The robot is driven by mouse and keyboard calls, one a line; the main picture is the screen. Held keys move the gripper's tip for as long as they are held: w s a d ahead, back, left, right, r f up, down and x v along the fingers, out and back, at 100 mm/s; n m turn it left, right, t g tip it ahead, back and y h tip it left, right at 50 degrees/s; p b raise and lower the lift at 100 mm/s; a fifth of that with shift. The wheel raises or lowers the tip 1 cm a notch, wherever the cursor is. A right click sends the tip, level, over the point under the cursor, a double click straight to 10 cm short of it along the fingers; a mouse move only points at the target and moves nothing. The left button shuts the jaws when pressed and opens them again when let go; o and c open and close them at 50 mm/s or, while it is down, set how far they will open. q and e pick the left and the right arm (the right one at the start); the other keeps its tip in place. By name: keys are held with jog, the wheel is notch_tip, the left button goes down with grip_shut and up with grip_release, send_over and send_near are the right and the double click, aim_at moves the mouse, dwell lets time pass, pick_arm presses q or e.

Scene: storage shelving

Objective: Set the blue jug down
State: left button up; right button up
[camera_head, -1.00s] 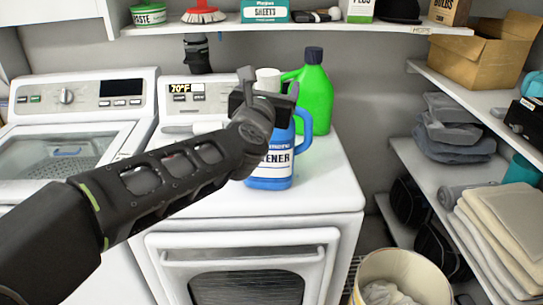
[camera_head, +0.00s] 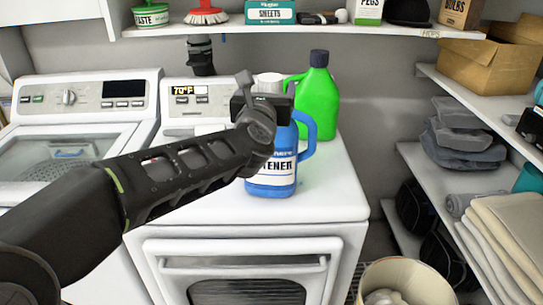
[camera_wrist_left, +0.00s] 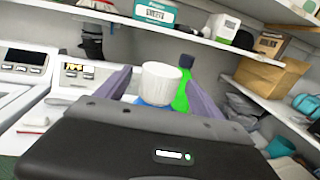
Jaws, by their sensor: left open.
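The blue jug (camera_head: 272,178) with a white cap stands upright on the white dryer top (camera_head: 335,190). Its handle points right. My left gripper (camera_head: 264,100) is at the jug's upper part, in front of it, and hides part of the cap and neck. In the left wrist view the white cap (camera_wrist_left: 163,82) shows between the two spread fingers (camera_wrist_left: 163,92), with a gap on each side. The gripper is open. My right gripper is not in view.
A green jug (camera_head: 318,103) stands close behind, to the right of the blue jug. A washer (camera_head: 85,125) is at left. A shelf (camera_head: 300,28) runs above, and side shelves with folded cloths (camera_head: 515,222) are at right. The dryer's front right top is clear.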

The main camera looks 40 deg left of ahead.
pick_arm(q)
jog(key=shift+w+a, duration=0.15)
jog(key=shift+w, duration=0.2)
jog(key=p+x, duration=0.2)
jog(key=x, duration=0.1)
jog(key=shift+w+a, duration=0.2)
jog(key=shift+w, duration=0.1)
jog(key=shift+w+a+f, duration=0.1)
jog(key=shift+w+a, duration=0.1)
jog(key=shift+w, duration=0.15)
jog(key=shift+c, duration=0.4)
grip_shut()
dwell(0.3)
jog(key=shift+r, duration=0.3)
